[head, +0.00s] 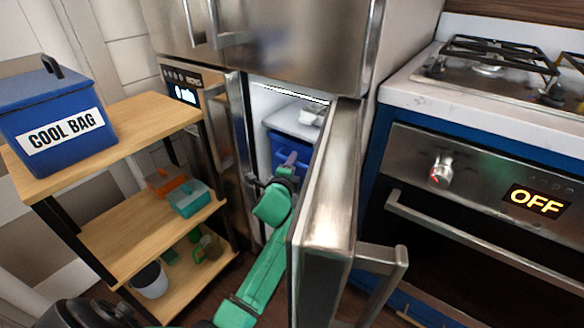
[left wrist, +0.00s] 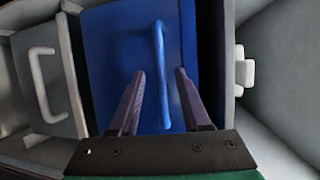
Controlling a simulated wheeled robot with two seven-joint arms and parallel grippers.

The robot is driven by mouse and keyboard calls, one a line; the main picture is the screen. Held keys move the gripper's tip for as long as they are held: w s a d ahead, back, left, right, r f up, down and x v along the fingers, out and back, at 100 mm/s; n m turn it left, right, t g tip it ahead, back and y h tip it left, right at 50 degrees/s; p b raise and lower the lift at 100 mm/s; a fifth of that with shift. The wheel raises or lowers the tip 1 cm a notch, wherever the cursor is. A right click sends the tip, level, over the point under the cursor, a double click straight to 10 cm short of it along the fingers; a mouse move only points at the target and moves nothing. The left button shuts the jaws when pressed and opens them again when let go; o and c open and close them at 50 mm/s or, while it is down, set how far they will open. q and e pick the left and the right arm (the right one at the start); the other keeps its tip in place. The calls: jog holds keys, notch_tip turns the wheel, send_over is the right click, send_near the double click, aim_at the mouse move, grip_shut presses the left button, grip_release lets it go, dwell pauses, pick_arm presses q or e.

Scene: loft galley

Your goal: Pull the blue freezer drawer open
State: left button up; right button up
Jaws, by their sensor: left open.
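The blue freezer drawer (head: 290,148) is inside the freezer compartment, behind the swung-open steel door. In the left wrist view its blue front (left wrist: 112,50) fills the middle, with a blue bar handle (left wrist: 161,75) standing out from it. My left gripper (head: 290,162) reaches into the compartment in front of the drawer. In the left wrist view its two dark fingers (left wrist: 158,88) are apart, one on each side of the handle's lower part. I cannot tell whether either finger touches the handle. My right gripper is not in view.
The open steel freezer door (head: 328,190) stands close on the right of my left arm. A wooden shelf unit (head: 150,112) with a blue cool bag (head: 55,105) stands on the left. An oven (head: 470,200) is on the right. A grey drawer handle (left wrist: 47,85) is beside the blue drawer.

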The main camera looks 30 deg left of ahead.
pick_arm(q)
grip_shut()
dwell(1.4)
